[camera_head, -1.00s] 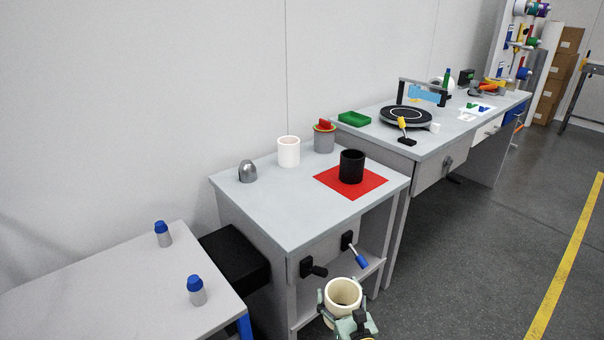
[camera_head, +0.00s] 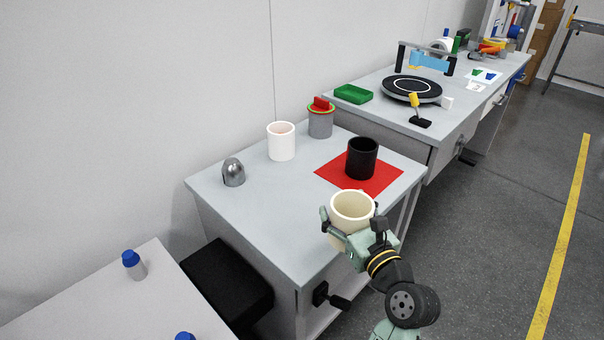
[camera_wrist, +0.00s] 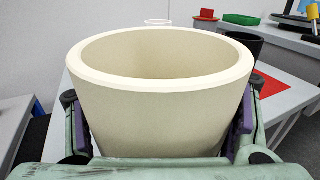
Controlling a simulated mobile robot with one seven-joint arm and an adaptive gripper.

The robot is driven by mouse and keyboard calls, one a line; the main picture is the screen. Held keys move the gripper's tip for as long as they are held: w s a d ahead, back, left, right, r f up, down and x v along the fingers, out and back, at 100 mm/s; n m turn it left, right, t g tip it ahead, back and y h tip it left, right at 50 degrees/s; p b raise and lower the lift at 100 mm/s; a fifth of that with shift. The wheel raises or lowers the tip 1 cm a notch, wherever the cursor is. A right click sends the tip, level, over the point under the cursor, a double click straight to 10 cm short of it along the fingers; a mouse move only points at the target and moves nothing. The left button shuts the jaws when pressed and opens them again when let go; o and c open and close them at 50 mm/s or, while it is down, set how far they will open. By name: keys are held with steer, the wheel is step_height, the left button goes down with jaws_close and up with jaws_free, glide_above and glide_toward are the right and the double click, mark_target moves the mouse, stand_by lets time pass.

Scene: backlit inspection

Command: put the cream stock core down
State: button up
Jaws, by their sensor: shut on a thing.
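The cream stock core (camera_head: 351,208) is a hollow, open-topped cylinder. My gripper (camera_head: 348,228) is shut on it and holds it upright at the front right edge of the near grey table (camera_head: 262,215); I cannot tell its exact height above the top. In the wrist view the core (camera_wrist: 160,100) fills the middle, with a finger of my gripper (camera_wrist: 160,125) on each side. Its underside is hidden.
A black cylinder (camera_head: 361,158) stands on a red mat (camera_head: 335,176) just behind. A white cylinder (camera_head: 281,141), a grey container (camera_head: 320,122) and a metal domed part (camera_head: 233,172) stand towards the back. The table's front left area is clear.

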steer(key=w+a, duration=0.3)
steer(key=w+a+p, duration=0.1)
steer(key=w+a, duration=0.2)
steer(key=w, duration=0.1)
steer(key=w+a+f+p, duration=0.1)
steer(key=w+a, duration=0.2)
steer(key=shift+w, duration=0.4)
steer(key=shift+w+a+f, duration=0.1)
steer(key=shift+w+a, duration=0.1)
steer(key=shift+w, duration=0.1)
steer(key=shift+w+a+f, duration=0.1)
steer(key=shift+f, duration=1.7)
steer(key=shift+f, duration=0.1)
steer(key=o, duration=1.3)
